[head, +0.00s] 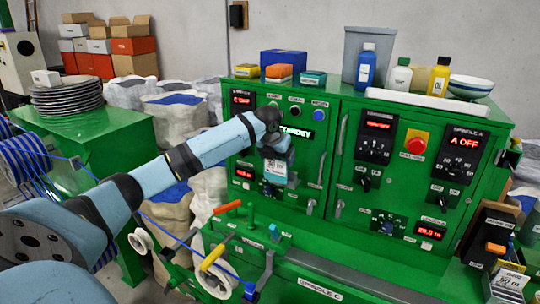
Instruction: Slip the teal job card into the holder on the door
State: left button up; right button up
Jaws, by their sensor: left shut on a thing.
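My left gripper (273,153) is in front of the left door of the green cabinet (318,148). It is shut on the job card (275,172), a small pale card with printed writing and some teal on it. The card hangs below the fingers, roughly upright, close to the door face. I cannot tell whether it touches the door. The card holder cannot be made out; the gripper and card cover that part of the door. My right gripper is not in view.
Bottles (366,66), small boxes and a bowl (470,86) stand on the cabinet top. Door handles (341,134), knobs and red displays stick out around the door. Below are an orange-handled lever (228,208) and a blue cable (188,247). Stacked discs (67,96) stand left.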

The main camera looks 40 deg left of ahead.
pick_arm(q)
jog(key=shift+w+d, duration=0.2)
jog(key=shift+w, duration=0.05)
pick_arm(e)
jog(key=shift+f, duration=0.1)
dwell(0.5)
pick_arm(q)
jog(key=o, duration=0.7)
jog(key=shift+f, duration=0.1)
jog(key=shift+s, duration=0.1)
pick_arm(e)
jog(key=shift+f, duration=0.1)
pick_arm(q)
jog(key=b+v, duration=0.3)
jog(key=v, duration=1.1)
jog(key=shift+s+a, duration=0.1)
jog(key=shift+a, duration=0.05)
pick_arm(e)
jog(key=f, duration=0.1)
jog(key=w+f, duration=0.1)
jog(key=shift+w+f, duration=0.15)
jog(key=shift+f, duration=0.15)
pick_arm(q)
jog(key=shift+a, duration=0.1)
jog(key=shift+f, duration=0.1)
